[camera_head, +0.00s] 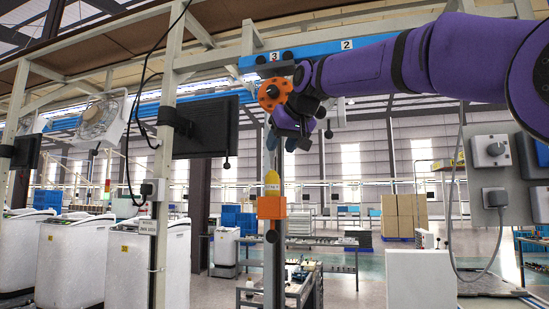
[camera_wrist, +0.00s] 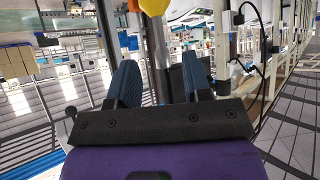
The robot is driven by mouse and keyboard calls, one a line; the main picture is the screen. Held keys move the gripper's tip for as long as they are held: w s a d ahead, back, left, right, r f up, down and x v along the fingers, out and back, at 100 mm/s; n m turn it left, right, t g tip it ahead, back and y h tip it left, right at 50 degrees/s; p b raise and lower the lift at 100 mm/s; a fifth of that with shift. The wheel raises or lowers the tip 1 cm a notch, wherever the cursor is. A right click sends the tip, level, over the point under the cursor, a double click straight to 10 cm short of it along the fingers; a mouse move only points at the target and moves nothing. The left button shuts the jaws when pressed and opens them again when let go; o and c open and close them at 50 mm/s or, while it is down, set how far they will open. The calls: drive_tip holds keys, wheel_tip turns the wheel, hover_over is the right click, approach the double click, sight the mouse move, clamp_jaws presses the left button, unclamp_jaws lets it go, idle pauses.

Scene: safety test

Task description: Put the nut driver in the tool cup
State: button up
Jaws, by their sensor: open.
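My gripper (camera_head: 291,134) hangs from my purple arm at the upper middle of the head view, fingers pointing down. In the wrist view its two blue fingers (camera_wrist: 158,66) are apart, with no object held between them. Below it in the head view, a yellow piece with a dark-lettered band (camera_head: 271,184) stands upright in or behind an orange block-like holder (camera_head: 271,208) in front of a grey post. A yellow piece (camera_wrist: 153,7) is cut off at the top edge of the wrist view. I cannot tell which of these is the nut driver or the tool cup.
An orange disc with holes (camera_head: 273,94) is beside my gripper. A grey post (camera_head: 274,265) runs down below the holder. A blue numbered beam (camera_head: 318,52) crosses above. A black screen (camera_head: 205,128) hangs to the left. A panel with sockets (camera_head: 494,170) stands right.

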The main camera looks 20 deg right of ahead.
drive_tip(key=v, duration=0.5)
drive_tip(key=s+d+f+g, duration=0.1)
drive_tip(key=s+d+f, duration=0.1)
drive_tip(key=s+f, duration=0.7)
drive_tip(key=s+d+f+m+g+h, duration=0.1)
drive_tip(key=s+f+g, duration=0.1)
drive_tip(key=s+f, duration=0.8)
drive_tip(key=s+d+f+g, duration=0.2)
drive_tip(key=s+f, duration=0.7)
drive_tip(key=f, duration=1.1)
drive_tip(key=shift+s+d+f+m+h, duration=0.2)
drive_tip(key=shift+d+f+m+h, duration=0.1)
drive_tip(key=shift+d+m, duration=0.1)
